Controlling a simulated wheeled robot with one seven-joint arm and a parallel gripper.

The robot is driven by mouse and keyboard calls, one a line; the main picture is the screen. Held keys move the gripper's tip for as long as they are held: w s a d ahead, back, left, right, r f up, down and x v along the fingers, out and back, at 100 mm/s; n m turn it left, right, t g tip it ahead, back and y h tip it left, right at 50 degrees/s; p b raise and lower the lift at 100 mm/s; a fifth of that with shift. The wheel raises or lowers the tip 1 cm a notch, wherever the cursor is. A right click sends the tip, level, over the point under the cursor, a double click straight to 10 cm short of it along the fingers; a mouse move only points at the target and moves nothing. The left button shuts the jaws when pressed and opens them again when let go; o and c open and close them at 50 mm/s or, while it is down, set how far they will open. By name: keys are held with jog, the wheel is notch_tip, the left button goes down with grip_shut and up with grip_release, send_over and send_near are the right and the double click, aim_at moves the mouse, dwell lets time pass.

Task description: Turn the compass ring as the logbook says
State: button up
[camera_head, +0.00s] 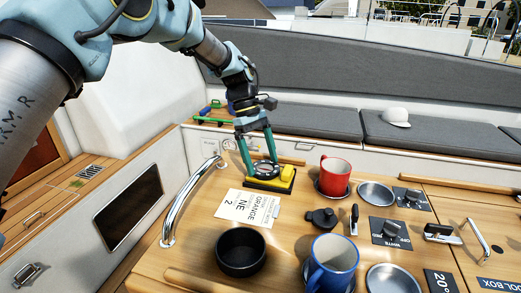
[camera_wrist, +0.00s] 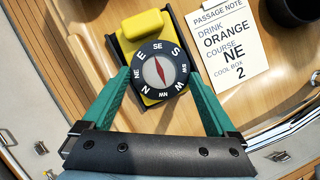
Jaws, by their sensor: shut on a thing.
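The compass has a yellow body (camera_head: 287,174) on a black base and stands on the wooden table. Its dark round ring (camera_wrist: 160,88) carries white compass letters. In the wrist view, SE is at the top beside the raised yellow block (camera_wrist: 143,24), NE is at the left and N at the lower left. A red needle (camera_wrist: 159,71) shows at its centre. My gripper (camera_head: 259,171) reaches down over the compass, with its green fingers shut on the ring's left and right sides. The passage note (camera_wrist: 226,42) lies beside it and reads drink orange, course NE, cool box 2.
A black bowl (camera_head: 241,252), a red mug (camera_head: 335,175), a blue mug (camera_head: 331,265) and metal dishes (camera_head: 376,194) stand on the table. A curved steel rail (camera_head: 178,207) rises left of the note. Switch panels (camera_head: 390,232) are at the right.

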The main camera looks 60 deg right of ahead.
jog(key=m, duration=0.2)
jog(key=m+y+p, duration=0.2)
jog(key=m, duration=0.1)
jog(key=shift+s+d+m+t, duration=0.2)
jog(key=shift+d+m+t, duration=0.1)
jog(key=shift+d+t, duration=0.1)
dwell(0.4)
jog(key=o, duration=1)
jog(key=shift+r, duration=0.1)
jog(key=b+v, duration=0.1)
jog(key=v, duration=0.9)
jog(key=shift+r+b, duration=0.3)
jog(key=shift+b, duration=0.1)
